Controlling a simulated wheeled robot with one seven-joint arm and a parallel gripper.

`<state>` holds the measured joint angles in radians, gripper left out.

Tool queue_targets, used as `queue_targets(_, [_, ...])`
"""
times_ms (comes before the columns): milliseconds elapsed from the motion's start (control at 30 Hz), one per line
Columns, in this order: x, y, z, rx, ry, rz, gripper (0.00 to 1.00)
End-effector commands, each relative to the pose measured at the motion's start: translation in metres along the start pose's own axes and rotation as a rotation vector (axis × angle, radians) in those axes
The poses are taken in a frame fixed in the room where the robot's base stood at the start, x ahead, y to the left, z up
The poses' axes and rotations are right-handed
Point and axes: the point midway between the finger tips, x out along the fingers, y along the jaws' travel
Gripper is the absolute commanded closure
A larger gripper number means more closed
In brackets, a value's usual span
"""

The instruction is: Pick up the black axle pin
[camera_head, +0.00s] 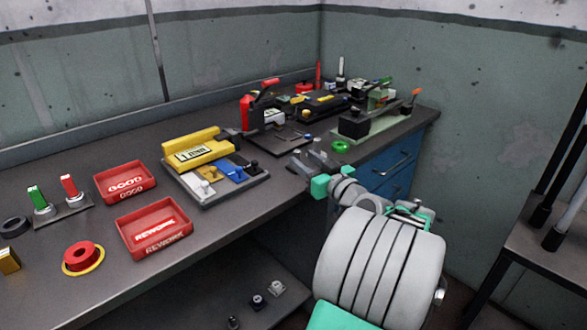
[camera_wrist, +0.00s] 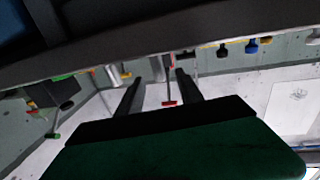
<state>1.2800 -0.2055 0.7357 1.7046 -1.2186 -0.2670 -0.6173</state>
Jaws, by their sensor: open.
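I cannot tell for sure which part is the black axle pin. A small dark upright peg (camera_head: 254,165) stands at the right end of a grey tray (camera_head: 212,199) on the bench and may be it. My gripper (camera_head: 312,157) is at the bench's front edge, to the right of that tray and apart from the peg. In the wrist view, my gripper (camera_wrist: 159,76) shows two dark fingers spread apart with nothing held between them. The wrist view appears turned over, and small blue (camera_wrist: 252,46) and black (camera_wrist: 221,50) parts show beyond the fingers.
A yellow device (camera_head: 190,147) stands on the grey tray, with white and blue parts in front. Red GOOD (camera_head: 113,196) and REWORK (camera_head: 131,247) bins lie left. A green ring (camera_head: 340,146) and a green-based fixture (camera_head: 375,123) are beyond my gripper. Blue drawers (camera_head: 397,165) are below.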

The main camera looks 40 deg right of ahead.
Motion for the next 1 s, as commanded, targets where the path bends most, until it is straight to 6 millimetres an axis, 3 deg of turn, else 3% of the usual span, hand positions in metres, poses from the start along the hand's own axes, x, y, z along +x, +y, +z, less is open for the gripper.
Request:
queue_targets(200, [0.038,-0.001,0.001,0.000,-0.002,-0.004,0.57])
queue_targets(467, [0.044,-0.001,0.001,0.001,-0.002,-0.002,0.57])
queue_targets(1000, [0.044,-0.002,0.001,0.001,-0.003,-0.005,1.00])
